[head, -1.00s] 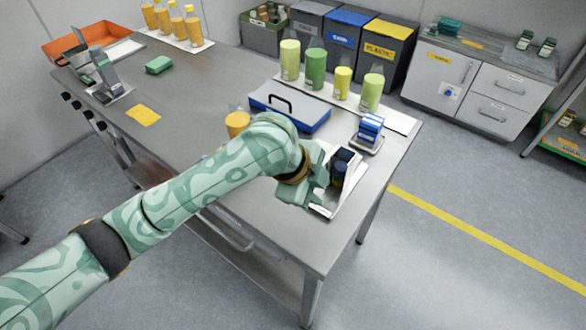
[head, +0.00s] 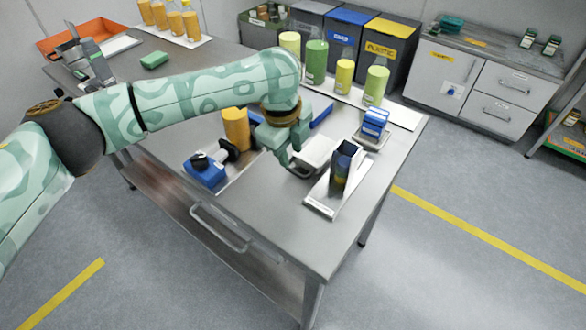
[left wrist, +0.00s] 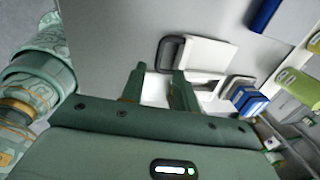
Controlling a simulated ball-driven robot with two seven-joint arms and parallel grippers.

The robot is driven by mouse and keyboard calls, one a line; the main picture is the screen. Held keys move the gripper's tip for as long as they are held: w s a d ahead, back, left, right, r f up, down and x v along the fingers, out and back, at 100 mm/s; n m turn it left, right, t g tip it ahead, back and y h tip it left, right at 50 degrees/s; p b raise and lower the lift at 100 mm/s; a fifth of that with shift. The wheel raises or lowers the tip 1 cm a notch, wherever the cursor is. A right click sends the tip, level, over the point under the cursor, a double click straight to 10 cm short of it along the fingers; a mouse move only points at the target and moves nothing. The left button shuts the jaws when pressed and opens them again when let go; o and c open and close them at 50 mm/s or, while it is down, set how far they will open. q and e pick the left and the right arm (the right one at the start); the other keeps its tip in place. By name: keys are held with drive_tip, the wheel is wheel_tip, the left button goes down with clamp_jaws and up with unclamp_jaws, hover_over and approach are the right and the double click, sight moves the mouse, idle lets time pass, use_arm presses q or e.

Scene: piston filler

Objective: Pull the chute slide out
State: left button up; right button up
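A white, rounded box-like piece with a dark grey loop handle (left wrist: 172,52) shows at the fingertips in the left wrist view. It shows in the head view as a pale piece (head: 317,150) at the middle right of the bench; I cannot tell surely that it is the chute slide. My left gripper (head: 287,148) is just left of it, partly hiding it. In the left wrist view its two fingers (left wrist: 158,72) stand apart with a gap between them, beside the handle. Whether they touch it is unclear. My right gripper is not in view.
A dark blue upright holder (head: 343,166) stands on a metal tray (head: 322,206) at the bench's right front. A blue stack (head: 374,124) is behind it. A blue block with black knobs (head: 205,170) and an orange cylinder (head: 236,128) are to the left. Bottles line the back.

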sight(294, 171)
use_arm(q)
drive_tip(key=f, duration=0.2)
drive_tip(key=f+b, duration=0.1)
drive_tip(key=f, duration=0.1)
drive_tip(key=f+b, duration=0.1)
drive_tip(key=shift+w+d+f, duration=0.35)
drive_tip(key=shift+w+f, duration=0.05)
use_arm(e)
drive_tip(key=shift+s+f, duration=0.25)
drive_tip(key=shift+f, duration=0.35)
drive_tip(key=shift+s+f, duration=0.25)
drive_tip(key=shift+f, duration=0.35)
